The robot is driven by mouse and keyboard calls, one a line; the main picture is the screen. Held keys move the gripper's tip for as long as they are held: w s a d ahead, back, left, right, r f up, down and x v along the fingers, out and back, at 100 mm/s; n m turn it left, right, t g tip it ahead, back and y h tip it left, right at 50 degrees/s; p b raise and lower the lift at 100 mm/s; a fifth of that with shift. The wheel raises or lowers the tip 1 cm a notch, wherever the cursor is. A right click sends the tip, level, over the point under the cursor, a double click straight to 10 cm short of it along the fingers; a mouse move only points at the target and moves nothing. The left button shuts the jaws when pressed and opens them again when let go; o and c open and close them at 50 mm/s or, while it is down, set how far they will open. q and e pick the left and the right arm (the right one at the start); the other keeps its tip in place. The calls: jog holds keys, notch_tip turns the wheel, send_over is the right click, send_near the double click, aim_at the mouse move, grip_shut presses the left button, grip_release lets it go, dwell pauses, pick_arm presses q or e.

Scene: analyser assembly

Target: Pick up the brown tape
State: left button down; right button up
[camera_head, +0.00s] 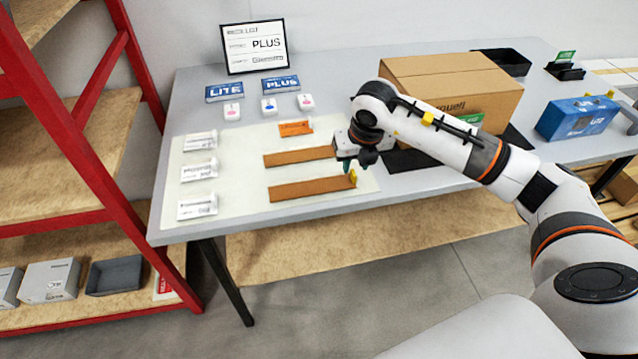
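Two long flat brown strips, which look like the brown tape, lie on the pale mat (235,165) on the table. The far strip (297,156) runs left to right, and its right end meets my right gripper in the picture. The near strip (305,189) lies in front of it and ends at a small yellow piece (352,178). My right gripper (356,166) points down over the right ends of the strips. Its fingertips are small and partly hidden, so I cannot tell whether they are apart or touch anything. My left gripper is out of view.
A smaller orange item (295,128) lies behind the strips. White packets (199,169) line the mat's left side. LITE (224,91) and PLUS (280,84) boxes and a sign (253,46) stand behind. A large cardboard box (450,85) is beyond my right arm. A red shelf (85,120) stands left.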

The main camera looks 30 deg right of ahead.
aim_at(354, 172)
jog(key=x, duration=0.3)
jog(key=shift+f, duration=0.2)
jog(key=shift+c, duration=0.4)
grip_shut()
jog(key=shift+r, duration=0.15)
